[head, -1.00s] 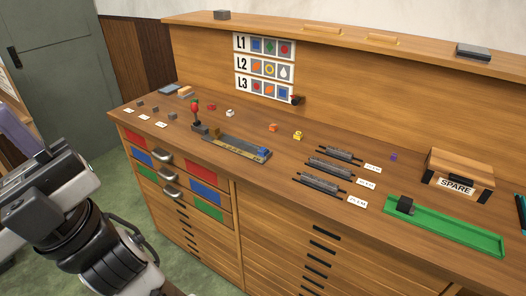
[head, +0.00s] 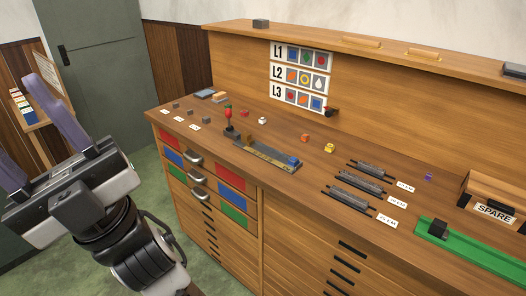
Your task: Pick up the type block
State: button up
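Several small type blocks stand on the wooden counter: a red block (head: 244,114), a white block (head: 262,121), an orange block (head: 305,138), a yellow block (head: 330,148) and a purple block (head: 428,177). Small grey blocks (head: 189,112) sit at the left end near white labels. A dark block (head: 438,228) sits on the green tray (head: 480,257). Which one the task means, I cannot tell. My gripper (head: 24,125) is at the left, off the counter and far from the blocks. Its purple fingers are apart, with nothing seen between them.
A holder with a red-knobbed lever (head: 228,120) adjoins a metal channel (head: 265,154) with a blue piece. Dark racks (head: 358,186) and a SPARE box (head: 495,195) stand to the right. A sign (head: 300,75) shows rows L1 to L3. Drawers front the cabinet.

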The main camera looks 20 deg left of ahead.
aim_at(305, 137)
jog(key=i+j+z, duration=0.2)
jog(key=j+z, duration=0.2)
jog(key=j, duration=0.85)
jog(key=j+z, duration=0.35)
jog(key=j, duration=0.85)
jog(key=i+j+z, duration=0.15)
jog(key=j, duration=0.3)
jog(key=j+z, duration=0.15)
jog(key=j, duration=0.3)
jog(key=i, duration=0.75)
